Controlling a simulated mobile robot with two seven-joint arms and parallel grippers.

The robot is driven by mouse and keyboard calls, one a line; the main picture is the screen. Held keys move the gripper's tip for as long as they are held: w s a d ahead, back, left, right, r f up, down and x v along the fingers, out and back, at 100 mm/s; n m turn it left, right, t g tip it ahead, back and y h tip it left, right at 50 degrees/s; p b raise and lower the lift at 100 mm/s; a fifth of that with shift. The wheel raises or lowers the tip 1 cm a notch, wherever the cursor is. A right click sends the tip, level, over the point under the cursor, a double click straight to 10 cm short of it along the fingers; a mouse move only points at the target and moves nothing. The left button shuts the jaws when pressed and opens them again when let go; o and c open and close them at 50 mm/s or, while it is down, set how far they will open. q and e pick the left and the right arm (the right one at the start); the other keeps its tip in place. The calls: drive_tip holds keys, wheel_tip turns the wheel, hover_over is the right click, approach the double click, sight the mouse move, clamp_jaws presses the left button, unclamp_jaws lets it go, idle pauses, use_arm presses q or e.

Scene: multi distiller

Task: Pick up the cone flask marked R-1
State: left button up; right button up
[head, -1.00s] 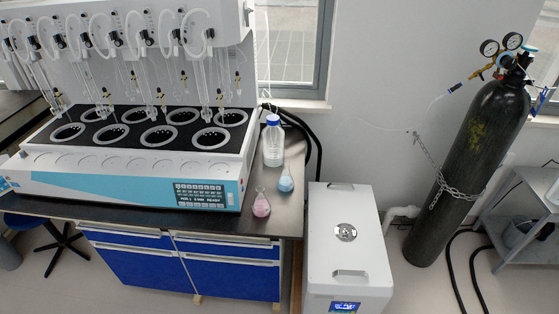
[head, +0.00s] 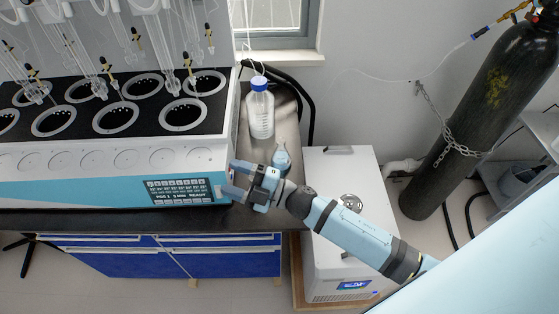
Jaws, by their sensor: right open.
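A conical flask with blue liquid (head: 281,158) stands on the dark bench top, just behind my right gripper (head: 233,182), which partly covers it. The conical flask with pink liquid, seen earlier in front of the blue one, is not visible now; my gripper covers that area. No R-1 mark can be read on either flask. My right gripper is open, reaching in from the right, fingers pointing left, low over the bench by the distiller's front right corner. I cannot tell whether anything is between its fingers. My left gripper is not in view.
The multi distiller (head: 95,185) fills the bench's left side. A clear bottle with a blue cap (head: 260,112) stands behind the flasks. A white floor unit (head: 335,170) is right of the bench (head: 262,222). A chained black gas cylinder (head: 470,125) stands farther right.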

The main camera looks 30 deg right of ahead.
drive_tip(key=w+a+n+g+y+b, duration=0.1)
drive_tip(key=w+a+n+g+y, duration=0.15)
drive_tip(key=n+g, duration=0.8)
drive_tip(key=n+g+h+b, duration=0.35)
drive_tip(key=n+h, duration=0.45)
drive_tip(key=h, duration=1)
hover_over(281, 152)
drive_tip(key=f, duration=0.4)
drive_tip(key=w+f, duration=0.1)
drive_tip(key=f, duration=0.4)
drive_tip(key=f+p, duration=0.1)
drive_tip(key=f, duration=0.4)
drive_tip(key=shift+w+d, duration=0.15)
drive_tip(key=shift+d, duration=0.2)
drive_tip(key=shift+c, duration=0.3)
